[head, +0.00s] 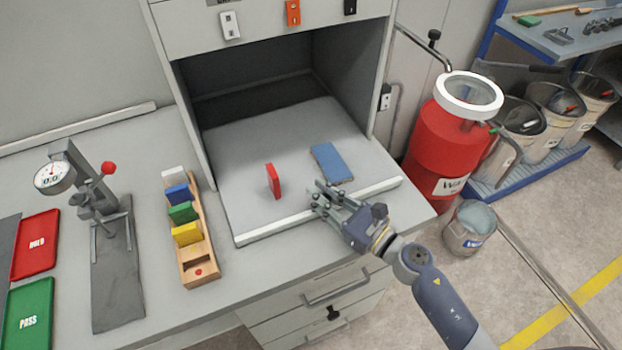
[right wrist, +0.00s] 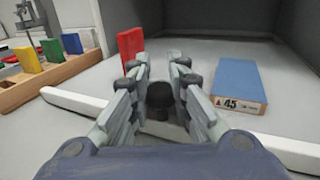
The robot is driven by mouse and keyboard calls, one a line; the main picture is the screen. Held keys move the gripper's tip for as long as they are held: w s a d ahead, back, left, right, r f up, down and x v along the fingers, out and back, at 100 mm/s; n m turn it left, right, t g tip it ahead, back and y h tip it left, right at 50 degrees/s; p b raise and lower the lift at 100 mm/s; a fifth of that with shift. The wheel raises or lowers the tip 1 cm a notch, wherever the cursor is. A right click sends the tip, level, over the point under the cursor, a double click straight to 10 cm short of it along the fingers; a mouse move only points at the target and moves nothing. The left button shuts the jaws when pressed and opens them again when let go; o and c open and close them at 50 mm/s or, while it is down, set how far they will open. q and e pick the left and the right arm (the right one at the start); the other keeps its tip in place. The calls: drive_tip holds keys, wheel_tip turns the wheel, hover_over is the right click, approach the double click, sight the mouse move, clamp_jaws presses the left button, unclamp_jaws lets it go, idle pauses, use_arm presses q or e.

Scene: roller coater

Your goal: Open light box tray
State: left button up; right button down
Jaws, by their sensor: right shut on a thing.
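The light box (head: 250,75) is a grey cabinet with an open front. Its tray (head: 240,205) is a flat grey panel reaching out of the opening over the bench, with a white bar (head: 275,229) along its front edge. A red block (head: 273,181) stands upright on the tray and a blue block (head: 331,162) lies flat on it, marked 45 in the right wrist view (right wrist: 238,84). My right gripper (head: 323,198) is at the bar, right of its middle, shut on a dark knob (right wrist: 160,97) between its fingers. My left gripper is not in view.
A wooden rack (head: 197,255) with several coloured blocks stands left of the tray. Further left are a dial gauge (head: 52,176) on a stand and red (head: 36,243) and green (head: 27,316) trays. A red waste bin (head: 440,148) stands right of the bench.

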drive_tip(key=s+d, duration=0.1)
drive_tip(key=s+b, duration=0.1)
drive_tip(key=s, duration=0.1)
drive_tip(key=s+d, duration=0.1)
drive_tip(key=s, duration=0.1)
drive_tip(key=shift+d, duration=0.3)
drive_tip(key=shift+s+d+r, duration=0.1)
drive_tip(key=shift+s, duration=0.05)
drive_tip(key=c, duration=1.4)
unclamp_jaws()
drive_tip(key=shift+s+d, duration=0.1)
drive_tip(key=shift+d, duration=0.05)
drive_tip(key=shift+c, duration=0.2)
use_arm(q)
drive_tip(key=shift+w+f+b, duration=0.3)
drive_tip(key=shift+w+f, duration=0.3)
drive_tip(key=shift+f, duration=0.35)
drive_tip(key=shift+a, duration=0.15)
use_arm(e)
drive_tip(key=shift+s, duration=0.1)
drive_tip(key=shift+s, duration=0.2)
drive_tip(key=v, duration=1.1)
drive_tip(key=shift+d, duration=0.35)
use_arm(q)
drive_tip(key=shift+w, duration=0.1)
